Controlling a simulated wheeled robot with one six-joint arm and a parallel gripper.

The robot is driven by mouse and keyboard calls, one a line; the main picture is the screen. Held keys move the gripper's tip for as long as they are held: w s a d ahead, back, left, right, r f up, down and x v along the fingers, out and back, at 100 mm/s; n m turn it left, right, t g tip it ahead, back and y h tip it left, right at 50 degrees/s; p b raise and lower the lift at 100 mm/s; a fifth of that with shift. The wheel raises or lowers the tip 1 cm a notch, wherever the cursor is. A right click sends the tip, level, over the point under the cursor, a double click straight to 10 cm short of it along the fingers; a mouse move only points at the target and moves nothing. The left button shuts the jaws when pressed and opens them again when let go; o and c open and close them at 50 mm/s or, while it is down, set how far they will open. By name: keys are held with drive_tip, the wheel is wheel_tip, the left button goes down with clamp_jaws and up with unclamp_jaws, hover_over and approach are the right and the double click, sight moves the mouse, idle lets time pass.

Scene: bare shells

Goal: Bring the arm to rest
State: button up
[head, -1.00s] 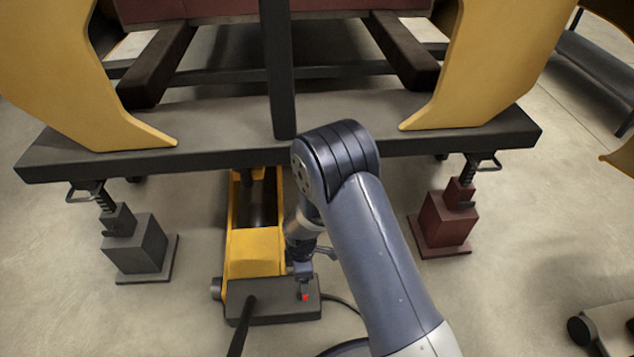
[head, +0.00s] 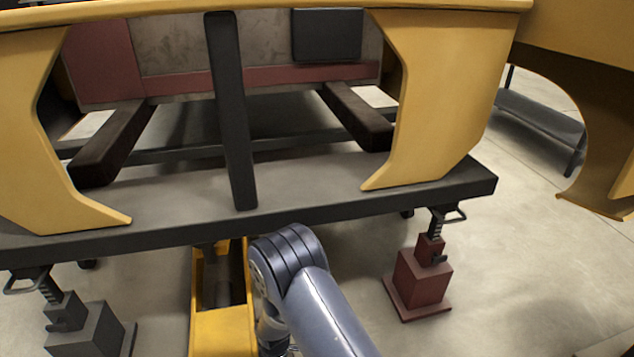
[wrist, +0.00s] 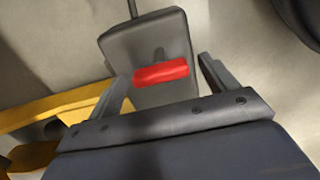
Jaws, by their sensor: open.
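My gripper (wrist: 164,82) shows in the wrist view with its two grey fingers spread apart and nothing held between them. Beyond the fingertips is a grey box (wrist: 150,45) with a red rocker-like piece (wrist: 161,72) on it, which appears between the fingers. Whether the fingers touch the box I cannot tell. In the head view my arm (head: 318,300) reaches in from the bottom, its bent joint in front of the dark frame. My gripper is below the picture edge there.
A yellow jack-like unit (head: 222,330) stands under the dark frame (head: 300,197), just left of my arm. A red stand (head: 423,278) is to the right and a grey stand (head: 88,328) to the left. Yellow shell panels (head: 440,110) rise above.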

drive_tip(key=shift+r, duration=0.15)
wheel_tip(320, 180, up, 10)
drive_tip(key=p, duration=0.4)
wheel_tip(320, 180, down, 11)
drive_tip(key=b, duration=0.4)
drive_tip(key=shift+b, duration=0.3)
drive_tip(key=shift+r+m+p, duration=0.3)
drive_tip(key=shift+r+p, duration=0.05)
drive_tip(key=shift+p, duration=0.05)
drive_tip(key=shift+m, duration=0.4)
drive_tip(key=m+p, duration=0.2)
drive_tip(key=m, duration=0.5)
drive_tip(key=shift+r, duration=0.1)
drive_tip(key=m+p, duration=0.1)
drive_tip(key=m, duration=0.3)
drive_tip(key=shift+m+p, duration=0.4)
drive_tip(key=m+p, duration=0.2)
drive_tip(key=m, duration=0.3)
drive_tip(key=shift+r+p, duration=0.35)
drive_tip(key=shift+r, duration=0.5)
